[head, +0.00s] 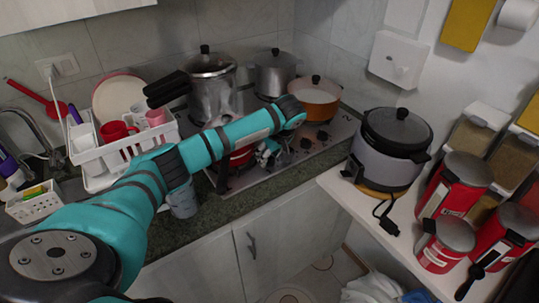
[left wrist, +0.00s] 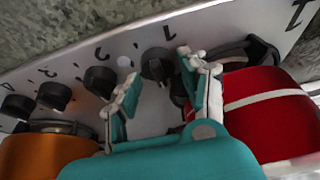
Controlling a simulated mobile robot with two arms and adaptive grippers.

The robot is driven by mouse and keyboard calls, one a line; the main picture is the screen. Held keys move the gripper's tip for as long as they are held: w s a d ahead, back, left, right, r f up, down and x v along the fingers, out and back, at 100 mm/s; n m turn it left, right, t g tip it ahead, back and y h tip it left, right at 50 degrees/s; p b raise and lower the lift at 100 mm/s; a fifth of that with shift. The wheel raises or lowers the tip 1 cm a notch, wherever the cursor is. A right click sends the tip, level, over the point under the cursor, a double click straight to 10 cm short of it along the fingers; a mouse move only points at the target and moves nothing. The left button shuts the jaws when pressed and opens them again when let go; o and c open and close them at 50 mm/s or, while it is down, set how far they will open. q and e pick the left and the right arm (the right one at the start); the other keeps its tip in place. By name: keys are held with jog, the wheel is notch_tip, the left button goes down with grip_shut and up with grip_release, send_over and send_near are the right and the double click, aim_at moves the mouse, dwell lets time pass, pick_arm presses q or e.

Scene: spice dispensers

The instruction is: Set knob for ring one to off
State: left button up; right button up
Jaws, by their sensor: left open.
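The stove's control panel (left wrist: 135,45) carries several black knobs in a row. One black knob (left wrist: 157,65) sits between the fingertips of my open left gripper (left wrist: 160,68), with no clear contact visible. Another black knob (left wrist: 100,80) is just left of the fingers, and a third knob (left wrist: 54,95) is farther left. In the head view, the left gripper (head: 269,154) is over the front of the stove (head: 345,120), partly hidden by my arm. The right gripper is out of view.
A red pot (left wrist: 265,110) is close at the right of the left gripper, and an orange pot (left wrist: 45,158) is at its left. Metal pots (head: 212,90) stand at the back. A rice cooker (head: 385,155) is to the right.

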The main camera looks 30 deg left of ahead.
pick_arm(q)
jog(key=v, duration=1.2)
jog(key=shift+f, duration=0.1)
